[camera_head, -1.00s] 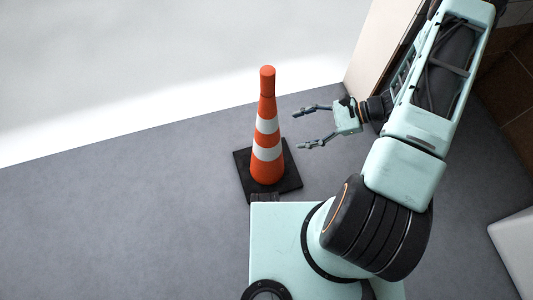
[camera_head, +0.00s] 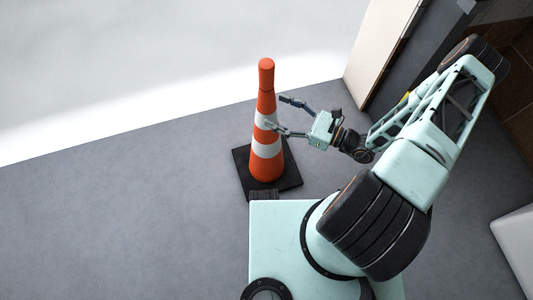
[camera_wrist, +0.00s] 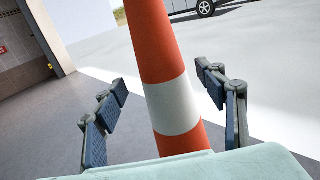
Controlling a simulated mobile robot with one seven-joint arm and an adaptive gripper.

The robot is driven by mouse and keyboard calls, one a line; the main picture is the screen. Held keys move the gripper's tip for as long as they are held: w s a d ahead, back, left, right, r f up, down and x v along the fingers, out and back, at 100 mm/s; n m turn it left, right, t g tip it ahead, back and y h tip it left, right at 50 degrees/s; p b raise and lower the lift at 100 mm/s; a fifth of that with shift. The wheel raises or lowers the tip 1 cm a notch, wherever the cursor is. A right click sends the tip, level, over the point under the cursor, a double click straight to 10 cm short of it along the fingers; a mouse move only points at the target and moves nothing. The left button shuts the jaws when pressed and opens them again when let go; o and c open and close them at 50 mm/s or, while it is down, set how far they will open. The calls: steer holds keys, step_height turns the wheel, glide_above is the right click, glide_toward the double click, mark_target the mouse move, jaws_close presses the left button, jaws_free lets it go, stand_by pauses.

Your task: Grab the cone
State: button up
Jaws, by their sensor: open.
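An orange traffic cone (camera_head: 266,164) with white bands stands upright on its black square base (camera_head: 288,181) on the grey floor. My gripper (camera_head: 279,113) is open at the cone's right side, its fingers pointing left at about the height of the upper white band. In the wrist view the cone (camera_wrist: 163,45) rises between the two open fingers of my gripper (camera_wrist: 165,105), with a gap on each side. Whether a finger touches it I cannot tell. The lower cone is hidden behind my gripper's body in the wrist view.
A pale wall panel (camera_head: 381,48) stands behind my arm at the upper right. A white object (camera_head: 515,250) is at the right edge. The grey floor (camera_head: 110,215) left of the cone is clear. A vehicle (camera_wrist: 205,8) shows far off in the wrist view.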

steer(key=x, duration=0.3)
steer(key=b+x, duration=0.1)
steer(key=shift+w+a+r, duration=0.2)
steer(key=shift+w+r, duration=0.05)
steer(key=shift+w, duration=0.05)
jaws_close()
steer(key=shift+r, duration=0.2)
